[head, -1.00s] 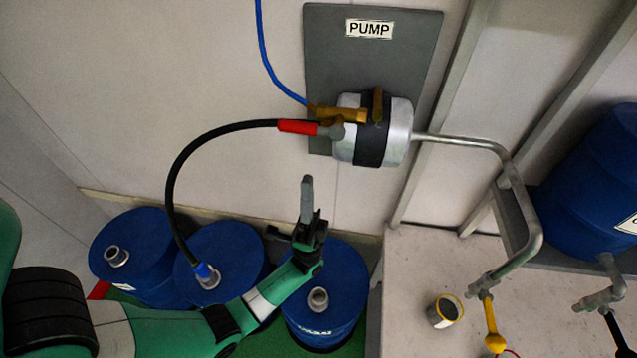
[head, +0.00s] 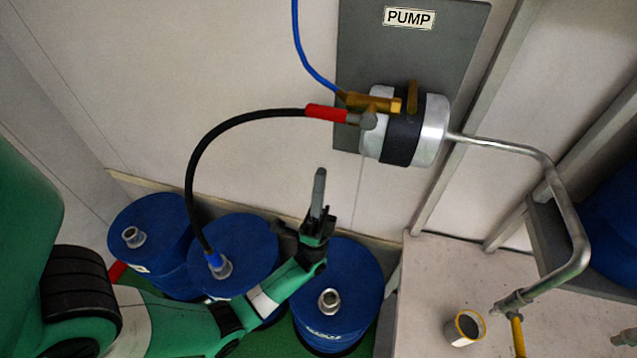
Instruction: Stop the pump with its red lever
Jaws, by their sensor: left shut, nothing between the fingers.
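The pump (head: 432,130) is a silver cylinder with a dark band, on a grey wall panel (head: 365,45) labelled PUMP. A brass fitting (head: 372,102) sits at its upper left, with an upright brass piece (head: 412,97) beside it. A red sleeve (head: 326,113) covers the hose end at the pump's left side. I cannot make out a separate red lever. My left gripper (head: 318,190) is shut and empty, pointing up, below and left of the pump and apart from it. My right gripper is not in view.
A black hose (head: 192,170) arches from a blue drum (head: 250,240) to the pump. More blue drums (head: 355,270) stand below my left gripper. A metal pipe (head: 525,150) runs right from the pump, then down over a pale bench (head: 440,270) holding a small cup (head: 464,328).

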